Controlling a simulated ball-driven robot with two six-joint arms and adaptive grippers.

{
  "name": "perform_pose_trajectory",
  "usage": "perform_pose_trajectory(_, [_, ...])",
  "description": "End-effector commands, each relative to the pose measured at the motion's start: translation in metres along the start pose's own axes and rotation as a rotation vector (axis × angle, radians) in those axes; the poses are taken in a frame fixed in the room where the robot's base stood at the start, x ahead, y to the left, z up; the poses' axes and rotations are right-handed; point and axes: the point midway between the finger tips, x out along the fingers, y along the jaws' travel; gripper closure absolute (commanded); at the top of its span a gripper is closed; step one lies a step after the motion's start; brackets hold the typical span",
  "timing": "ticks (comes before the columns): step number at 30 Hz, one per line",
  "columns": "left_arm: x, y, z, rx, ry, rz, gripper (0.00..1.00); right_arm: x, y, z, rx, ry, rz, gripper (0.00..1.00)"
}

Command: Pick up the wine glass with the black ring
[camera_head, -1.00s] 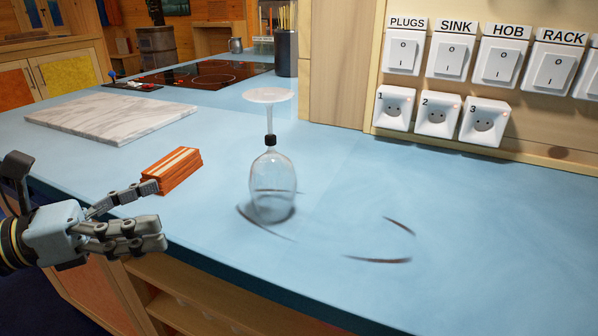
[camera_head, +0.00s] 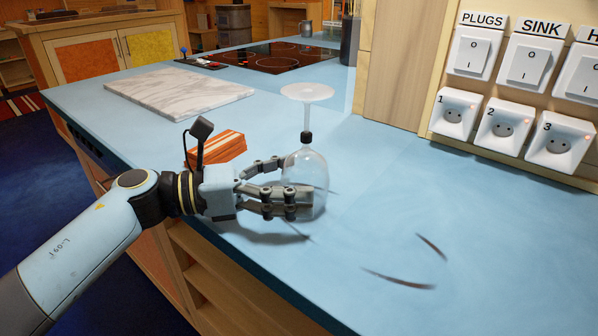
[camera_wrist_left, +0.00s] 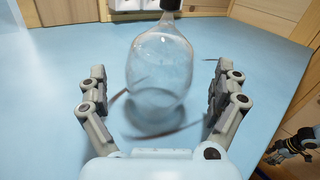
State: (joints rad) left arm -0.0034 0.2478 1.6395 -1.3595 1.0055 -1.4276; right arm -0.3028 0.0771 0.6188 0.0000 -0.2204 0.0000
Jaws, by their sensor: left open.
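The wine glass (camera_head: 307,168) stands upside down on the blue counter, its bowl down and its foot up. A black ring (camera_head: 306,138) sits on its stem, just above the bowl. My left gripper (camera_head: 290,190) is open, with its fingers reaching around the bowl at counter height. In the left wrist view the bowl (camera_wrist_left: 160,68) stands between the two spread fingers (camera_wrist_left: 165,92), with gaps on both sides. The black ring (camera_wrist_left: 171,4) is at the top edge there. In the wrist view a dark gripper (camera_wrist_left: 294,144) also shows at the right edge, its jaws unclear.
An orange-brown block (camera_head: 217,147) lies on the counter just behind my left gripper. A marble board (camera_head: 180,92) and a black hob (camera_head: 268,58) are farther back. Switches and sockets (camera_head: 508,125) line the wall at right. The counter (camera_head: 380,220) right of the glass is free, with dark curved marks.

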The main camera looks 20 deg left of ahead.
Motion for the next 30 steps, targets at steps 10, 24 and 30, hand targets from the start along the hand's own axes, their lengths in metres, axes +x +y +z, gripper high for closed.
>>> perform_pose_trajectory(10, [0.025,0.0,-0.001,0.0,0.0,-0.001,0.02,-0.006,0.006,-0.005,-0.002,0.006,0.006,0.6])
perform_pose_trajectory(24, [0.025,0.0,-0.001,0.0,0.0,-0.001,0.49,-0.006,0.005,-0.005,-0.002,0.007,0.005,0.6])
perform_pose_trajectory(30, [0.025,0.0,0.0,0.001,-0.001,-0.001,0.5,-0.006,0.002,-0.005,0.0,0.007,0.002,0.6])
